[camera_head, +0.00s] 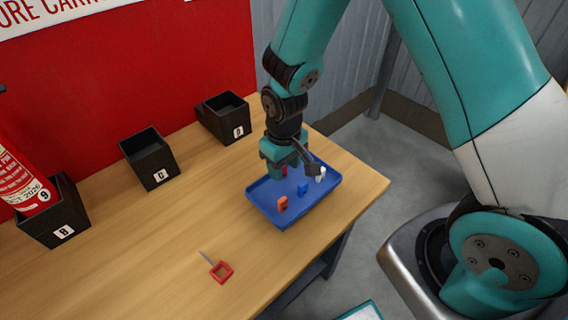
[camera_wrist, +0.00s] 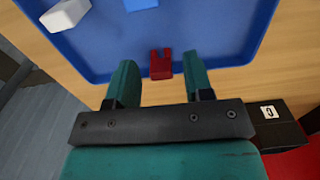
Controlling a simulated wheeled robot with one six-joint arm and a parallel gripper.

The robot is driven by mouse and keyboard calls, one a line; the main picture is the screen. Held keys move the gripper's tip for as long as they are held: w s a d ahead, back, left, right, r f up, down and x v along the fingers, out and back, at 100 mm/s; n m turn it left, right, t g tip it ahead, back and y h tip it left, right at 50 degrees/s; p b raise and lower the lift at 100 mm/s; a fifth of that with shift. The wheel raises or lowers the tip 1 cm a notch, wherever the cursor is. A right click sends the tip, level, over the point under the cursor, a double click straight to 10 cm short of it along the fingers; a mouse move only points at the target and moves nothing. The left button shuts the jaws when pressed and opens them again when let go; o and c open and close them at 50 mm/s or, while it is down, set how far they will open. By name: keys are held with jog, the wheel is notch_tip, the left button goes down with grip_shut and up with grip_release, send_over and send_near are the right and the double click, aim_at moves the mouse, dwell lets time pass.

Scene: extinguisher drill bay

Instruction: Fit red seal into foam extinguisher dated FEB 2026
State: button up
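A small red seal (camera_wrist: 161,64) lies on the blue tray, close to its edge, and shows between the fingers in the wrist view. In the head view only a bit of the red seal (camera_head: 284,171) shows beside my gripper. My gripper (camera_wrist: 161,82) is open, its two teal fingers apart on either side of the seal with gaps between. In the head view my gripper (camera_head: 284,172) is over the tray's back part.
The blue tray (camera_head: 284,224) also holds an orange piece (camera_head: 282,203), a blue piece (camera_head: 303,188) and a white piece (camera_head: 321,174). Box C (camera_head: 150,165) and another black box (camera_head: 225,118) look empty. A red-handled pin (camera_head: 221,271) lies on the table (camera_head: 150,250).

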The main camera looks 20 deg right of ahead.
aim_at(284, 167)
notch_tip(284, 167, up, 12)
jog(key=s+a+r+n+y, duration=0.1)
jog(key=s+a+r+y, duration=0.1)
jog(key=s+r, duration=0.4)
jog(key=s+a+r+n+y, duration=0.2)
jog(key=s+r, duration=0.4)
jog(key=s, duration=0.6)
jog(key=shift+s+a+r, duration=0.15)
jog(key=shift+a+r, duration=0.1)
jog(key=shift+a, duration=0.1)
jog(key=shift+p, duration=0.3)
